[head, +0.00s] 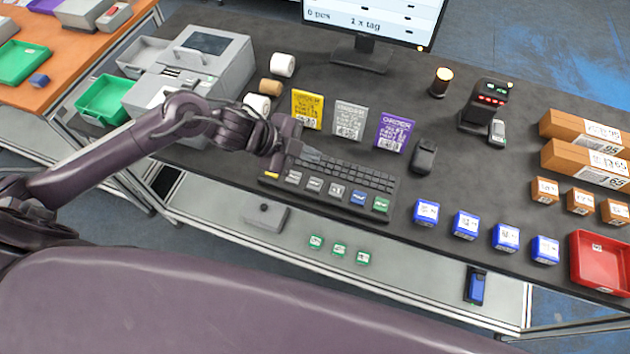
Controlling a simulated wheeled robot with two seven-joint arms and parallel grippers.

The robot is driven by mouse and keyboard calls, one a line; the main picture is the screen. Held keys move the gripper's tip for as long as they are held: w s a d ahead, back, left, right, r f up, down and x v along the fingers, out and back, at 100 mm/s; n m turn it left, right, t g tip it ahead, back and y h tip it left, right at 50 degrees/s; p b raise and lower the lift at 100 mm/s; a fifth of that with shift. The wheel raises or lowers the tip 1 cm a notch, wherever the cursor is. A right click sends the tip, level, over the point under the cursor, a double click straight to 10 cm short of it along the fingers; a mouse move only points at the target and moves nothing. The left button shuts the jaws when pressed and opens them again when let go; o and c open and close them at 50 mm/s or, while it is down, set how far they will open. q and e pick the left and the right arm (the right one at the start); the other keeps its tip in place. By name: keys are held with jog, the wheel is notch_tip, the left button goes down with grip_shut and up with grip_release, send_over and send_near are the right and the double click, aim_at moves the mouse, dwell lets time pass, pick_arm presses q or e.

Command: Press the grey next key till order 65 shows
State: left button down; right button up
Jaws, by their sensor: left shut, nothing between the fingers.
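The black keyboard (345,172) lies on the dark bench. Along its front edge is a row of larger keys: a left grey key (293,177), a middle grey key (315,184), a right grey key (337,190), a blue key (359,197) and a green key (381,204). Their labels are too small to read, so I cannot tell which grey one is next. My left gripper (313,156) is shut and empty, over the keyboard's back left part. The monitor (385,20) is cut off at the top; no order number is readable on it. My right gripper is out of view.
Yellow (307,108), grey (350,119) and purple order cards (395,132) stand behind the keyboard. A black mouse (424,156) is to its right. Blue boxes (465,224) line the front edge, with a red tray (600,258) at the right. A printer (195,75) stands back left.

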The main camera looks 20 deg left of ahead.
pick_arm(q)
jog(key=shift+f, duration=0.1)
jog(key=b, duration=0.7)
send_over(310, 184)
notch_tip(310, 184, down, 8)
jog(key=shift+r, duration=0.2)
jog(key=shift+f+b, duration=0.4)
jog(key=shift+f, duration=0.1)
dwell(0.7)
jog(key=shift+f, duration=0.1)
jog(key=shift+f, duration=0.3)
